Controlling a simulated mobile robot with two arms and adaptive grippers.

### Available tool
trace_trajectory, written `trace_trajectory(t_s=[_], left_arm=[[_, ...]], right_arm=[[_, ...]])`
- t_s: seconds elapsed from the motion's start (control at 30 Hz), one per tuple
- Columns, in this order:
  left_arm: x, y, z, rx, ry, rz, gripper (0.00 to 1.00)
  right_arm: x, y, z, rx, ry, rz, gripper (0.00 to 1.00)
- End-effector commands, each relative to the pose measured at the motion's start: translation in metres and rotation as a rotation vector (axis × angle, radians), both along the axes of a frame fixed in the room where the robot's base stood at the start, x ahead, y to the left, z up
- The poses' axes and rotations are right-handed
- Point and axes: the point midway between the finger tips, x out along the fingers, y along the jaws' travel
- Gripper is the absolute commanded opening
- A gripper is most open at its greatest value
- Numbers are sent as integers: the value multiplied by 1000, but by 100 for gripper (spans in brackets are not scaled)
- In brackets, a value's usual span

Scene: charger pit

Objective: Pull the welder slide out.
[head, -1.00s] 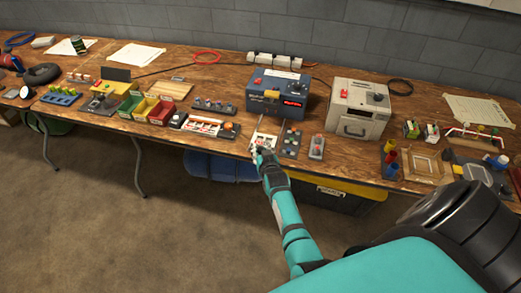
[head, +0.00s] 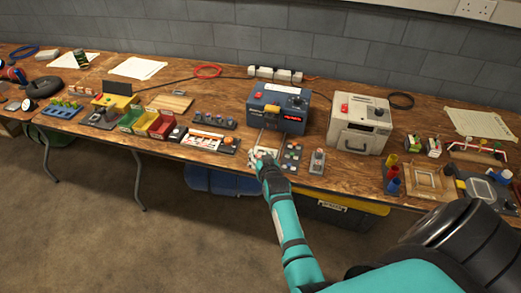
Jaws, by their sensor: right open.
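The welder looks to be the dark blue box (head: 279,108) with a red display, near the back middle of the bench. The welder slide looks to be the small pale plate (head: 266,151) in front of it, by the bench's front edge. Thin light rails show between the box and the plate. My right gripper (head: 258,158) is small in view and open, at the plate's front left corner. It overlaps the plate in the picture; I cannot tell whether it touches. My right forearm comes up from below and hides part of the plate's front. My left gripper is out of view.
A panel with several buttons (head: 291,155) and a small grey control box (head: 317,161) stand just right of the slide. A game-like panel of white and orange parts (head: 207,139) lies to the left. A cream box (head: 359,124) stands right of the welder.

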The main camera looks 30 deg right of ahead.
Motion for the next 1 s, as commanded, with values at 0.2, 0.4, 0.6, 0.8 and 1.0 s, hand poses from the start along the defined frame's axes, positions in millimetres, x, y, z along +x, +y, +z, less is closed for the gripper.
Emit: trace_trajectory(t_s=[0.2, 0.4, 0.6, 0.8, 1.0], left_arm=[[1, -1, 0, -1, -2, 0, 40], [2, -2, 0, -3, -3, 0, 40], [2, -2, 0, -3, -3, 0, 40], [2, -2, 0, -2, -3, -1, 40], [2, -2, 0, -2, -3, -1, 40]], right_arm=[[0, 1, 38, -1, 0, 1, 44], [0, 1, 52, 1, 3, 1, 44], [0, 1, 53, 1, 3, 1, 44], [0, 1, 53, 1, 3, 1, 44], [-1, 6, 43, 3, 19, 13, 44]])
